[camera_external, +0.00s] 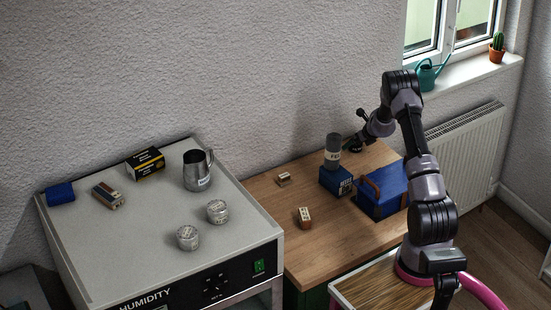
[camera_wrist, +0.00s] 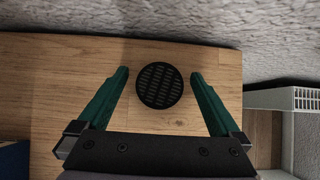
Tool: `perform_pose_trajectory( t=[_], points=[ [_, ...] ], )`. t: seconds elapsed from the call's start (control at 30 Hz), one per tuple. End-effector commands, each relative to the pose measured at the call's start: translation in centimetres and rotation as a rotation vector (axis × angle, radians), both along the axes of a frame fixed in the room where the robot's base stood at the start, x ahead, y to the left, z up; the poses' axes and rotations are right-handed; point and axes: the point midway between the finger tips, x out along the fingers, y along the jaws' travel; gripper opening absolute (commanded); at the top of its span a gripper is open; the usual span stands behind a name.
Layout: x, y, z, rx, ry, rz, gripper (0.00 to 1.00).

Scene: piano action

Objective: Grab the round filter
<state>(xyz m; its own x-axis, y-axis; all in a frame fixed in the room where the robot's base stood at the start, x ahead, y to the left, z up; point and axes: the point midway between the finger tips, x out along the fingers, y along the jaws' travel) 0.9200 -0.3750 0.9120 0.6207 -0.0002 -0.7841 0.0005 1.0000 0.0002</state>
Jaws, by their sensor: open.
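The round filter (camera_wrist: 159,85) is a black disc with a slotted grille. In the wrist view it lies flat on the wooden tabletop (camera_wrist: 60,85). My gripper (camera_wrist: 160,74) is open, with one green finger on each side of the filter and a visible gap on both sides. Nothing is held. I cannot tell how high the fingertips are above the table. In the external view my gripper (camera_external: 360,141) is at the back of the wooden table near the wall, and the filter cannot be made out clearly there.
A grey cylinder (camera_external: 333,146) stands on a blue box (camera_external: 337,181) left of my gripper. A larger blue case (camera_external: 381,192) stands in front. The wall (camera_wrist: 200,25) and radiator (camera_wrist: 290,98) are close. A grey cabinet (camera_external: 130,238) holds a metal jug (camera_external: 196,172) and tins.

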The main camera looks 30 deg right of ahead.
Motion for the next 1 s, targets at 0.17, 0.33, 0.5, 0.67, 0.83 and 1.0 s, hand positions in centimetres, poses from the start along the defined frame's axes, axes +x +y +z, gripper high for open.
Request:
perform_pose_trajectory(
  t=[0.17,0.33,0.5,0.67,0.83,1.0],
  points=[
    [0.0,0.0,0.0,0.000,0.000,0.000,0.73],
    [0.0,0.0,0.1,0.000,0.000,0.000,0.12],
    [0.0,0.0,0.1,0.000,0.000,0.000,0.11],
    [0.0,0.0,1.0,-0.001,-0.003,0.002,0.11],
    [0.1,-0.1,4.2,-0.003,-0.005,0.001,0.11],
    [0.1,0.0,7.5,-0.002,-0.004,0.003,0.11]
  ],
)
